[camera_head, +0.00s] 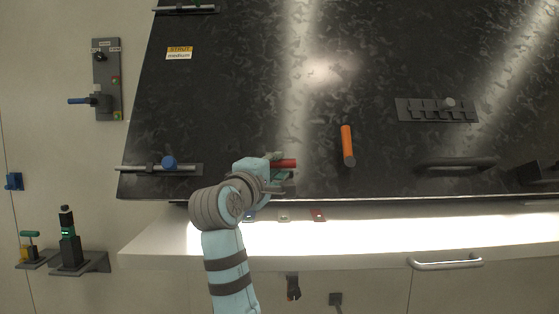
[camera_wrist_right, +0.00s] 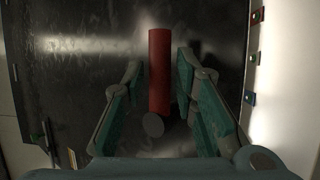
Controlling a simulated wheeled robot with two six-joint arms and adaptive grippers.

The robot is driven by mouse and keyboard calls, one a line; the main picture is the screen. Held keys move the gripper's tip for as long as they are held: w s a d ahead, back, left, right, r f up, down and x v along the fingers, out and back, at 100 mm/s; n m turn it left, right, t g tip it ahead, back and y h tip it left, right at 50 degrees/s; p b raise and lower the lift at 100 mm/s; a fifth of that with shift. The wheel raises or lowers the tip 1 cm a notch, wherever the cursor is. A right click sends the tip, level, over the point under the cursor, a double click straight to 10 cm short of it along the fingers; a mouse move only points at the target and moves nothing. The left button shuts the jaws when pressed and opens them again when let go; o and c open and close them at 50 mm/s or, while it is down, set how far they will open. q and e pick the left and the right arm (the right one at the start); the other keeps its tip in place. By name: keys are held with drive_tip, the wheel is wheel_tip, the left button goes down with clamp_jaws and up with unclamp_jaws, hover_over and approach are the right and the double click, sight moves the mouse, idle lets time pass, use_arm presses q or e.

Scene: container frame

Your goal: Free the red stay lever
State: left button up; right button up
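The red stay lever (camera_head: 286,163) is a red cylinder low on the dark panel (camera_head: 245,100). In the right wrist view the red lever (camera_wrist_right: 159,72) stands lengthwise between the fingers of my right gripper (camera_wrist_right: 160,68). The fingers are spread, with a gap visible on the left side of the lever and a narrower one on the right. In the head view my right gripper (camera_head: 281,172) is at the lever and hides its left part. My left gripper is not in view.
An orange handle (camera_head: 347,146) stands to the right of the red lever. A blue-knobbed bolt (camera_head: 169,162) is at the panel's lower left, and a slotted grey plate (camera_head: 436,110) at the right. A lit white ledge (camera_head: 380,236) runs below the panel.

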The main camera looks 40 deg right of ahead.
drive_tip(key=shift+x, duration=1.1)
drive_tip(key=shift+w+d, duration=0.1)
drive_tip(key=shift+w, duration=0.15)
clamp_jaws()
